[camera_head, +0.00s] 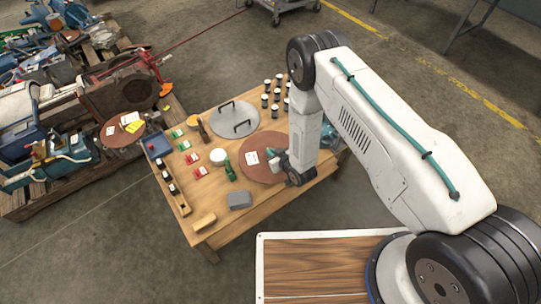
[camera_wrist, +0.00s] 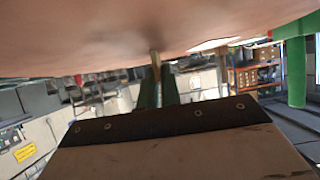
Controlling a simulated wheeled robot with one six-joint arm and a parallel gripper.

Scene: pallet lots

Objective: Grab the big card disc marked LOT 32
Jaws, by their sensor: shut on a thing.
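A large round brown disc (camera_head: 262,170) with a white label lies flat at the right part of the wooden table in the head view; I cannot read its label. My gripper (camera_head: 277,163) is at the disc, beside the label. In the wrist view the disc's brown face (camera_wrist: 90,35) fills the top, and my gripper (camera_wrist: 157,88) is shut on a thin brown part of it between the fingers. I cannot tell whether the disc is clear of the table. A second brown disc (camera_head: 113,137) with white and yellow labels lies on the pallet at left.
The wooden table (camera_head: 215,237) holds a grey disc with two handles (camera_head: 227,117), several black-and-white jars (camera_head: 265,100), a white round tub (camera_head: 218,156), a green bottle-like thing (camera_head: 230,172) and a grey block (camera_head: 239,200). A cluttered pallet (camera_head: 80,175) stands at left.

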